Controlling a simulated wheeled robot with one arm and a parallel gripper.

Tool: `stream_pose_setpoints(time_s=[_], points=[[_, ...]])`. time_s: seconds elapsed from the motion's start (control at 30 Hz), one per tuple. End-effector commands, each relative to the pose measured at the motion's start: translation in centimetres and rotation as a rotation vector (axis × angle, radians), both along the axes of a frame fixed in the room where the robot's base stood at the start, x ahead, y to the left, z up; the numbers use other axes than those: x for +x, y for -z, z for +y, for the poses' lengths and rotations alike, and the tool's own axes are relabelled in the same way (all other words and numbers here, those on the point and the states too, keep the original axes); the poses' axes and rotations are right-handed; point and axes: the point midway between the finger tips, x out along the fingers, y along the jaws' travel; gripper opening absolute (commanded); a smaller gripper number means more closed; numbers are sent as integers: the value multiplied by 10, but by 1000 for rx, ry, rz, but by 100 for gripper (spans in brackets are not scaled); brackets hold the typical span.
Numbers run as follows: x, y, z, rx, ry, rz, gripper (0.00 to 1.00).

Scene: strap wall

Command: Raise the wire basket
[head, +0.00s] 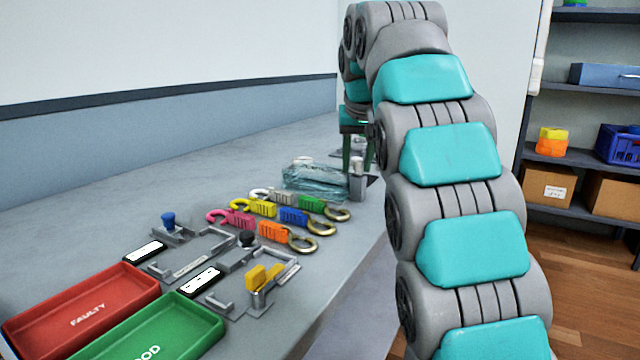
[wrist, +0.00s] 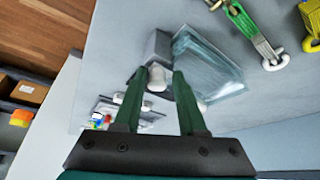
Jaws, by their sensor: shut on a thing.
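My gripper (head: 357,163) is low over the far part of the bench in the head view. In the wrist view its two dark green fingers (wrist: 159,76) stand either side of a white knob (wrist: 157,80), which sits by a grey block (wrist: 157,47). The grey block (head: 358,187) is under the gripper in the head view. Beside it is a translucent teal, box-like thing (head: 316,184), also in the wrist view (wrist: 207,68); it may be the wire basket, but I cannot make out wires. The fingers hide part of the knob's sides.
Several coloured carabiner straps (head: 262,208) lie nearer on the bench. Grey fixtures (head: 190,256), a red FAULTY tray (head: 85,335) and a green tray (head: 205,330) are at the near left. Shelves (head: 565,205) with boxes stand at the right, past the bench edge.

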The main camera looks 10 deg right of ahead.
Motion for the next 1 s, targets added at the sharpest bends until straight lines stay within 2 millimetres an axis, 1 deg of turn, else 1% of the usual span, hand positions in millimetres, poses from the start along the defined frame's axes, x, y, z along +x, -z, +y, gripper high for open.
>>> stream_pose_setpoints(time_s=[0.03,0.17,0.2,0.27,0.57,0.67,1.0], points=[[0,7,-5,-3,10,14,16],[0,7,-6,-2,11,13,16],[0,6,-6,-2,11,13,46],[1,6,-5,-2,11,12,51],[1,5,-4,-1,7,9,51],[0,1,-3,-2,6,8,51],[-11,-26,0,-1,3,0,51]])
